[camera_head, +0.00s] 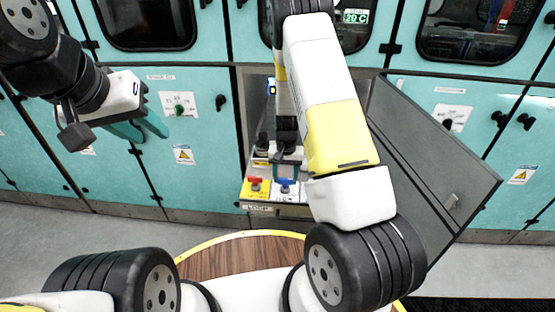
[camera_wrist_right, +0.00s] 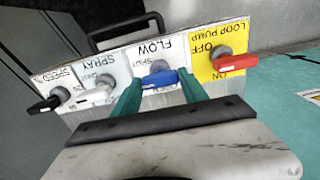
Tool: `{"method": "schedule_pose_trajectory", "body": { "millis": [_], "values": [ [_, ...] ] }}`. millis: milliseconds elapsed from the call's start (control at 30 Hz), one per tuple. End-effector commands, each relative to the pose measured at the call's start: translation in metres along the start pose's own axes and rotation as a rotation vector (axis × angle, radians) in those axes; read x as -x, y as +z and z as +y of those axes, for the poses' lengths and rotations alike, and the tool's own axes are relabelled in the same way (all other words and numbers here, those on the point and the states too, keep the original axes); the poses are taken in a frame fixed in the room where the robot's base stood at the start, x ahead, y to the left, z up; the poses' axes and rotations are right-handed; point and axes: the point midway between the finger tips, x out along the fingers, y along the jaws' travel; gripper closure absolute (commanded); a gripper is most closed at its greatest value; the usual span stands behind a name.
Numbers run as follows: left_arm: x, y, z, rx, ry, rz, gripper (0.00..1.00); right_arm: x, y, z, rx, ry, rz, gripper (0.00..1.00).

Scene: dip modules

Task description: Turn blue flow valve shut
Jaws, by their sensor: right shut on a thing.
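The blue flow valve (camera_wrist_right: 160,79) sits on a white plate under the upside-down word FLOW in the right wrist view. Its lever lies roughly along the panel's row of controls. My right gripper (camera_wrist_right: 162,92) is shut on this lever, one teal finger on each side. In the head view the blue valve (camera_head: 286,183) shows at the front of the panel, with my right gripper (camera_head: 287,163) just behind it, partly hidden. My left gripper (camera_head: 143,122) is open and empty, raised at the left in front of the teal cabinets.
A red-handled loop pump switch (camera_wrist_right: 234,65) on yellow stands beside the valve. White spray (camera_wrist_right: 92,95) and black speed (camera_wrist_right: 46,105) handles sit on the other side. An open grey door (camera_head: 440,150) stands right of the panel in the head view.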

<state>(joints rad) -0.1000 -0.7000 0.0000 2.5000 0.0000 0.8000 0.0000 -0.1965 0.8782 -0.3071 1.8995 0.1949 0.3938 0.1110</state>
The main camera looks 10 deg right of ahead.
Motion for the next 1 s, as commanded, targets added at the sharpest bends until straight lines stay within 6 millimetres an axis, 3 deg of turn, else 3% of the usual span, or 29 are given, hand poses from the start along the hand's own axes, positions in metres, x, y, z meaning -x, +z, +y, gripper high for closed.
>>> {"method": "schedule_pose_trajectory", "body": {
  "millis": [167, 200, 300, 667, 1000],
  "values": [
    [0.0, 0.0, 0.0, 0.0, 0.0, 0.0, 0.64, 0.0, 0.0, 0.0, -0.003, -0.001, 0.001, 0.9],
    [0.0, 0.0, 0.0, 0.0, 0.0, 0.0, 0.64, 0.0, 0.0, 0.0, -0.003, -0.001, 0.001, 0.41],
    [0.0, 0.0, 0.0, 0.0, 0.0, 0.0, 0.64, 0.0, 0.0, 0.0, -0.003, -0.001, 0.0, 0.27],
    [0.0, 0.0, 0.0, 0.0, 0.0, 0.0, 0.64, 0.006, -0.001, 0.0, 0.0, -0.001, 0.002, 0.27],
    [0.0, 0.0, 0.0, 0.0, 0.0, 0.0, 0.64, 0.06, -0.001, -0.001, 0.0, -0.002, 0.004, 0.27]
  ]
}}
